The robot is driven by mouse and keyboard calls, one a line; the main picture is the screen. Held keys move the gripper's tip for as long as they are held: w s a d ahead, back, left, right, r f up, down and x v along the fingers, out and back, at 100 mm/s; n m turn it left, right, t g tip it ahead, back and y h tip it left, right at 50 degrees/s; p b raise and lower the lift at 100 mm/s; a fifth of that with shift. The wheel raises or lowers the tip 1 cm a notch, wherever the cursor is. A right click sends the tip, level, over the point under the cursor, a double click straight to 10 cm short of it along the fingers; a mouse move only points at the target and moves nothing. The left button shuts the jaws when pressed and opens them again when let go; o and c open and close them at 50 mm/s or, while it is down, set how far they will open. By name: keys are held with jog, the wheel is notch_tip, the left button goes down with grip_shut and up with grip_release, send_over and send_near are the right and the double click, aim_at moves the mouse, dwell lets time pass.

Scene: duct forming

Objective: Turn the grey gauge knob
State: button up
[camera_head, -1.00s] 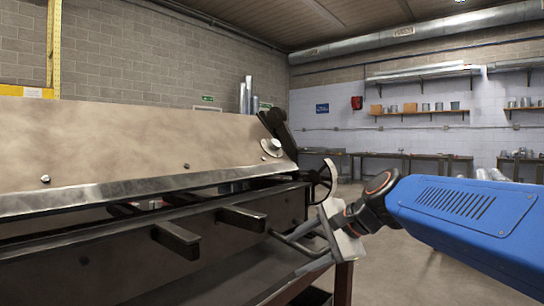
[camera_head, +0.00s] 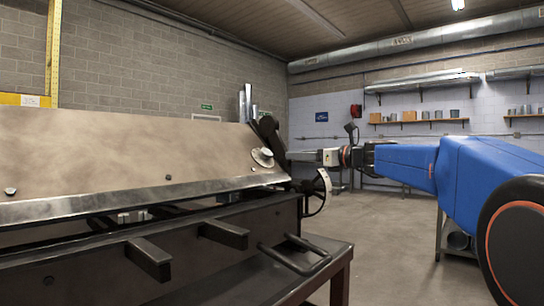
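The grey gauge knob (camera_head: 263,157) is a small round pale disc at the right end of the machine's broad beige panel (camera_head: 130,150), beside a dark upright lever arm (camera_head: 268,137). My gripper (camera_head: 291,156) reaches in from the right at about the knob's height, with its grey fingers pointing left at it. The fingertips appear just right of the knob with a small gap in the picture; I cannot tell the distance in depth. The fingers overlap edge-on, so their opening is unclear. Nothing is visibly held.
A bent bar handle (camera_head: 296,256) and two dark blocks (camera_head: 148,259) jut from the machine's front. The floor to the right (camera_head: 390,240) is open. Shelves and benches line the far wall.

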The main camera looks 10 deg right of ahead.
aim_at(269, 154)
jog(key=x, duration=1.3)
jog(key=shift+w+a, duration=0.2)
jog(key=c, duration=1)
